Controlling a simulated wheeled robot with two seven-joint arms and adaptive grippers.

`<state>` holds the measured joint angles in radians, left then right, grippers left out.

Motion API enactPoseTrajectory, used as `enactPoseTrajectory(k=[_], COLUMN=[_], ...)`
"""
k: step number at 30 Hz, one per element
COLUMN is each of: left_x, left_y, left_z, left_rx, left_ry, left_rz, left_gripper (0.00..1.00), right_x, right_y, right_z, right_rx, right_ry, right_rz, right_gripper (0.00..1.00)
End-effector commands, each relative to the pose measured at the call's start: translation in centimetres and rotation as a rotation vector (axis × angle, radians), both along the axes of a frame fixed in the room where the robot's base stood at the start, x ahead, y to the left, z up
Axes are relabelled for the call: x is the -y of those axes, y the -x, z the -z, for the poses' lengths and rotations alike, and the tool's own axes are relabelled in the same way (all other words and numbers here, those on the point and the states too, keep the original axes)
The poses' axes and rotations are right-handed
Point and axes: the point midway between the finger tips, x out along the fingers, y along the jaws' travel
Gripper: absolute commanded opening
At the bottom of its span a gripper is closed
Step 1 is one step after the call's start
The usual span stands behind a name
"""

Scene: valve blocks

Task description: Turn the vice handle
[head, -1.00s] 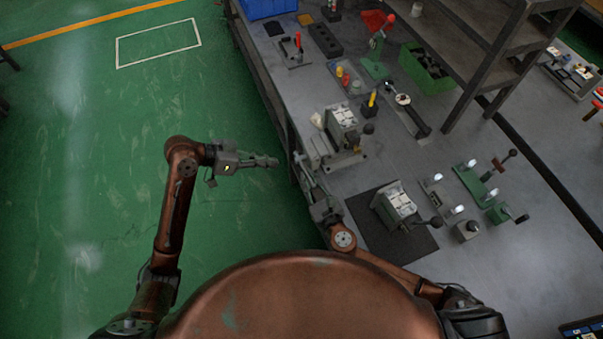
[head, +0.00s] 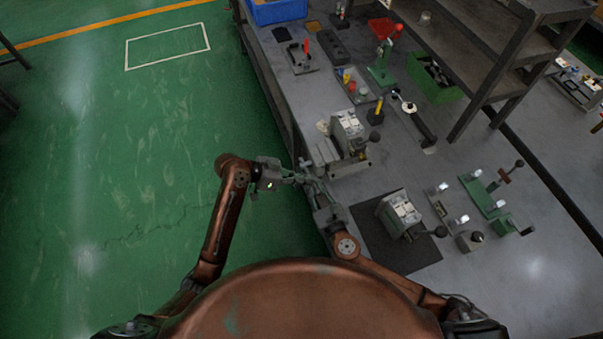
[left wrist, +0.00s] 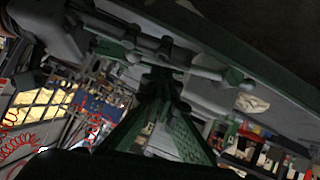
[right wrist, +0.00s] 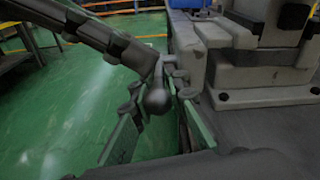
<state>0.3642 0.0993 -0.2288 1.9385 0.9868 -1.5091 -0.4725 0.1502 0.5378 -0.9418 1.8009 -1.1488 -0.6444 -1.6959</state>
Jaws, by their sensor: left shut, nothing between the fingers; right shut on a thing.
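The grey vice (head: 346,138) stands on the table by its left edge, and its body fills the upper right of the right wrist view (right wrist: 265,75). Its handle is a grey bar with ball ends, seen in the left wrist view (left wrist: 190,62); one dark ball end (right wrist: 157,98) shows in the right wrist view. My right gripper (head: 308,178) is shut on the handle, its fingers on either side of that ball. My left gripper (head: 296,178) is shut and empty, its tips close to the handle from the floor side. Whether they touch it is unclear.
A second grey device (head: 398,213) stands on a black mat right of my right arm. Green and grey clamps (head: 485,195) stand farther right. A shelf (head: 490,60), green bin (head: 434,80) and blue bin (head: 277,10) are behind. Left of the table is open green floor.

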Motion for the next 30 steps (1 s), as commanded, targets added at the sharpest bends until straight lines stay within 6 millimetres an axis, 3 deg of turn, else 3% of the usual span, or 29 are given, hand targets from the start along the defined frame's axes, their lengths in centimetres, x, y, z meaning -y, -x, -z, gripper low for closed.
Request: enactPoseTrajectory(k=[13,27,28,30], left_x=[0.1,0.2,0.2,0.2], left_y=[0.1,0.6,0.6,0.7], left_z=[0.5,2.3,2.3,2.4], left_rx=[0.004,0.046,0.046,0.045], left_ry=[-0.001,-0.027,-0.028,-0.028], left_rz=[-0.001,0.001,0.002,0.002], left_gripper=[0.00,0.00,0.00,0.00], right_x=[-0.2,-0.3,-0.3,-0.3], right_y=[0.2,0.1,0.1,0.1], right_z=[0.1,-0.2,-0.2,-0.3], right_rx=[-0.002,0.003,0.003,0.005], right_ry=[-0.001,-0.003,-0.003,-0.004], right_rz=[-0.006,-0.006,-0.006,-0.005], right_gripper=[0.00,0.00,0.15,0.20])
